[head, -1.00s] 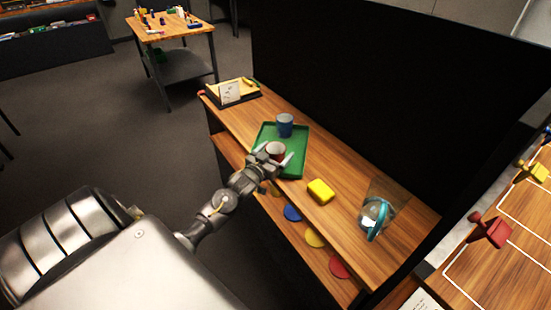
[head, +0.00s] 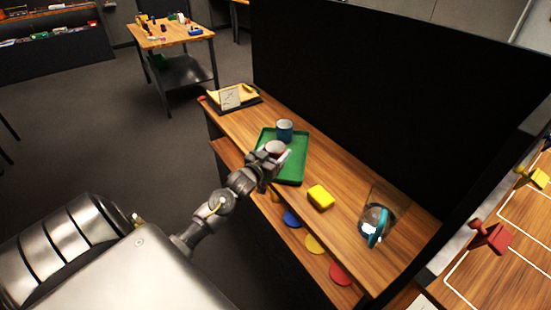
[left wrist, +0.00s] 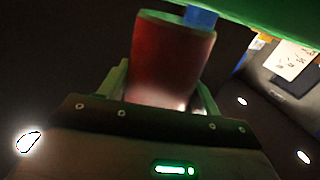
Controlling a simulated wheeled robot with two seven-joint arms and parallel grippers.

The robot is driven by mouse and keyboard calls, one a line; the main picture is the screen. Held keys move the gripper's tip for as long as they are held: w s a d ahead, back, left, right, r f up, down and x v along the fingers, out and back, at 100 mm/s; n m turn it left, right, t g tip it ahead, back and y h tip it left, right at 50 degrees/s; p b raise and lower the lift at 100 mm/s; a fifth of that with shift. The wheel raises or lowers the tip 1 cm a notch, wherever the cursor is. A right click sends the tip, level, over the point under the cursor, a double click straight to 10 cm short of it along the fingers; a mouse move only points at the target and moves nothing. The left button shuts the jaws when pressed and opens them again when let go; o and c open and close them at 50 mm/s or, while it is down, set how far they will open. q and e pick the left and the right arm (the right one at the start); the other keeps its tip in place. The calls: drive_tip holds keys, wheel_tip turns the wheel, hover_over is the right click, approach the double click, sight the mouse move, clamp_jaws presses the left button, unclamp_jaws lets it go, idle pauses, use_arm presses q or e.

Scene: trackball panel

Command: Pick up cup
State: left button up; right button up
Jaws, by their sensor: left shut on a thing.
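A red cup with a pale inside (head: 275,148) is in my left gripper (head: 271,158), at the near-left part of the green tray (head: 291,173). My left gripper is shut on it, with a finger on each side. The cup looks upright and slightly raised over the tray; the gap is hard to judge. In the left wrist view the red cup (left wrist: 168,60) stands between the fingers (left wrist: 160,100). A blue cup (head: 285,131) stands on the tray behind it, and part of it shows in the left wrist view (left wrist: 200,17). My right gripper is not in view.
The wooden shelf top (head: 335,222) also holds a yellow block (head: 320,197), a clear container with a teal-rimmed item (head: 377,225), and a dark tray with a card (head: 231,98) at the far end. A black panel (head: 390,110) stands behind the shelf.

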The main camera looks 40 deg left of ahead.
use_arm(q)
drive_tip(key=s+d+r, duration=0.6)
drive_tip(key=s+r, duration=0.4)
drive_tip(key=s, duration=0.3)
drive_tip(key=d+m+h, duration=0.1)
drive_tip(key=d, duration=1.6)
drive_tip(key=shift+d+r+h+b, duration=0.3)
drive_tip(key=shift+r+h+b, duration=0.05)
drive_tip(key=shift+h+b, duration=0.05)
